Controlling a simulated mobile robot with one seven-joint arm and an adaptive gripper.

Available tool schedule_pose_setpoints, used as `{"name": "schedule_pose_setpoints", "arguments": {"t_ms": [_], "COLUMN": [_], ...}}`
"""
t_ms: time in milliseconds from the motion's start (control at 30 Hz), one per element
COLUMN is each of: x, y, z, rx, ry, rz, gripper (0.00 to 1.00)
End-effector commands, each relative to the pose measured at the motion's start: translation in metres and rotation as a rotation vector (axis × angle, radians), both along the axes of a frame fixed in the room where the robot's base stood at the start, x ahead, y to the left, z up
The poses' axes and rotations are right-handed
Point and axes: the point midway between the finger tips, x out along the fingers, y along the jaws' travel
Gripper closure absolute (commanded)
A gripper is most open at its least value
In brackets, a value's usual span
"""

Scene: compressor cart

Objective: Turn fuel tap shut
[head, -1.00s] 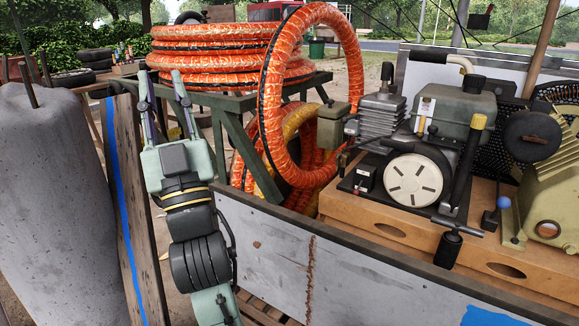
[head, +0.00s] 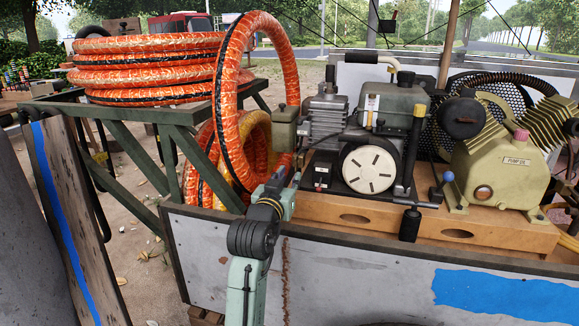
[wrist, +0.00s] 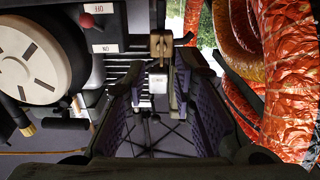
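In the wrist view a small tan, brass-like fitting (wrist: 160,46), which looks like the fuel tap, shows between and just beyond my fingertips. A small white label (wrist: 158,83) sits below it in the picture. My gripper (wrist: 161,66) is open, with one finger on each side of the fitting's line; I cannot tell whether either touches it. In the head view my gripper (head: 286,179) is at the left end of the engine (head: 368,168), below the olive box (head: 285,130). The tap cannot be made out there.
A switch box with a red knob (wrist: 86,20) and OFF and ON labels is close to my left finger in the wrist view. Orange hose (head: 228,110) hangs left of the engine. The cart's grey side panel (head: 350,275) stands below my gripper. The pump (head: 500,165) is at right.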

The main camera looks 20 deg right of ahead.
Motion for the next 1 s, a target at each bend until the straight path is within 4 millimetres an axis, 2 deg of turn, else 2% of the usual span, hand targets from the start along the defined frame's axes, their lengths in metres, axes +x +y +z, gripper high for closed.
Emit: {"name": "schedule_pose_setpoints", "arguments": {"t_ms": [200,400,767,1000], "x": [0.035,0.055,0.06,0.06], "y": [-0.024,-0.036,-0.039,-0.039], "z": [0.002,0.002,0.001,0.001], "rx": [-0.001,0.0,-0.001,-0.002], "ry": [-0.001,-0.002,-0.002,-0.002], "rz": [0.0,0.002,0.002,0.003], "gripper": [0.76,0.76,0.76,0.91]}}
